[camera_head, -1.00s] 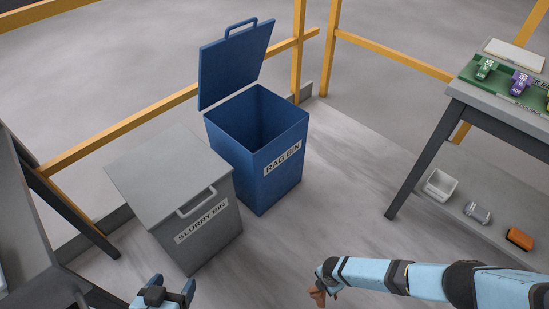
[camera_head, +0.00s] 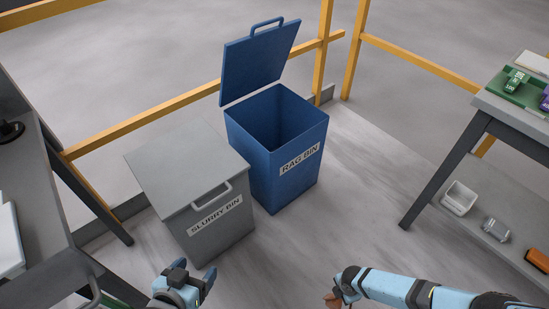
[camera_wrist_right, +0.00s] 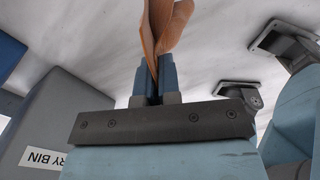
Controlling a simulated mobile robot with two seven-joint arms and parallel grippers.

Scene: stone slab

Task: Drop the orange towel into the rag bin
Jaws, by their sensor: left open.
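The orange towel (camera_wrist_right: 165,30) is pinched between the blue fingers of my right gripper (camera_wrist_right: 157,85) in the right wrist view. In the head view only a small brownish bit of the towel (camera_head: 331,301) shows at the bottom edge, below my right arm. The blue rag bin (camera_head: 297,168) stands open with its lid raised; its visible inside looks empty. The towel is apart from the bin, nearer to me. My left gripper (camera_head: 197,274) is open and empty in front of the slurry bin.
The closed grey slurry bin (camera_head: 190,165) stands against the rag bin's left. A yellow railing (camera_head: 175,108) runs behind both. A grey table (camera_head: 40,200) is at left. A workbench (camera_head: 512,112) at right has a lower shelf with a white tub (camera_head: 459,198). Floor before the rag bin is clear.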

